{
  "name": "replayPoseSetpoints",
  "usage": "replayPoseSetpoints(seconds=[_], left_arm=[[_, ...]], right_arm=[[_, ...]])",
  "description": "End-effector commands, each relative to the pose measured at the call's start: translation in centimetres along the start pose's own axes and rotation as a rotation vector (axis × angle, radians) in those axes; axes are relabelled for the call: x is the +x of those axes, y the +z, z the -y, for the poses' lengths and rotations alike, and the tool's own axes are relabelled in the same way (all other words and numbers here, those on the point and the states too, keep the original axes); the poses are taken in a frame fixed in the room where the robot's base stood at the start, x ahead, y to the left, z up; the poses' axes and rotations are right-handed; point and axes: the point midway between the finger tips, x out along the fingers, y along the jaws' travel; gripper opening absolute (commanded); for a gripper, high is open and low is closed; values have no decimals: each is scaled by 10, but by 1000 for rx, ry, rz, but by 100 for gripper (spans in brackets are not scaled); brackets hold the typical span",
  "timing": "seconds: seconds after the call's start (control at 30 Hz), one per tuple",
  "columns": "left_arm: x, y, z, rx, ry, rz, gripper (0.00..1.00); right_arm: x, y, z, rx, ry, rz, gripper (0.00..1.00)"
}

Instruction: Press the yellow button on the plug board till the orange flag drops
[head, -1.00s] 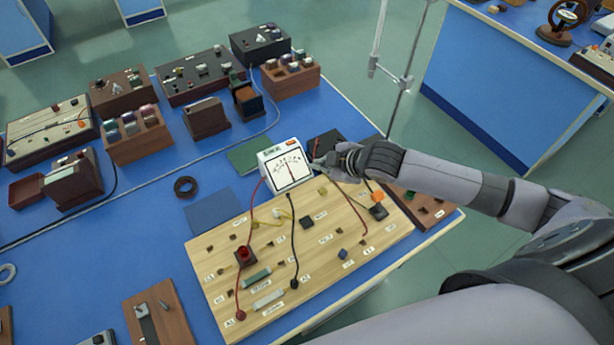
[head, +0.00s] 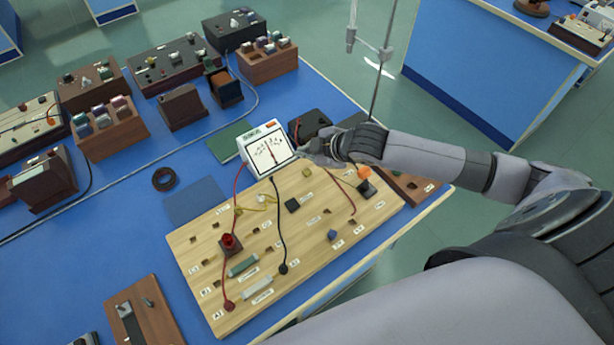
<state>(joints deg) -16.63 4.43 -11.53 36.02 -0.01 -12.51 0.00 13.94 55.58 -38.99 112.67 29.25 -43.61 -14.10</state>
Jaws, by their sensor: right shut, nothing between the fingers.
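The wooden plug board (head: 200,250) lies on the blue bench. Its small yellow button (head: 307,172) sits near the far edge, to the right of the white meter (head: 262,150). The orange flag (head: 364,172) shows above a small black block (head: 367,188) at the board's right side, so it appears raised. My right gripper (head: 302,152) is shut and empty, its tips beside the meter's right edge and just beyond the yellow button in the picture. I see a gap between tips and button, but cannot tell their height above the board. My left gripper is out of view.
Red and black leads cross the board from the meter. A red socket (head: 229,243) stands at its left. A black box (head: 310,124) is behind my gripper. Dark and brown boxes line the far bench. A metal stand (head: 384,70) rises behind my arm.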

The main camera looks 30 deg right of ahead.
Motion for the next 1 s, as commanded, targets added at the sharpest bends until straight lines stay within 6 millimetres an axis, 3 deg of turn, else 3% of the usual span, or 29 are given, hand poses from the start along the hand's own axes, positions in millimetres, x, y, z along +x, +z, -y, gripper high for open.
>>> replayPoseSetpoints(seconds=[0.03,0.17,0.4,1.0], left_arm=[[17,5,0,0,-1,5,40],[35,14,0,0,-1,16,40],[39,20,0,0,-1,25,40],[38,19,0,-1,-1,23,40]], right_arm=[[11,8,8,0,1,0,0],[22,16,16,0,1,-1,0],[34,24,24,1,1,-1,0],[34,25,24,0,1,0,0]])
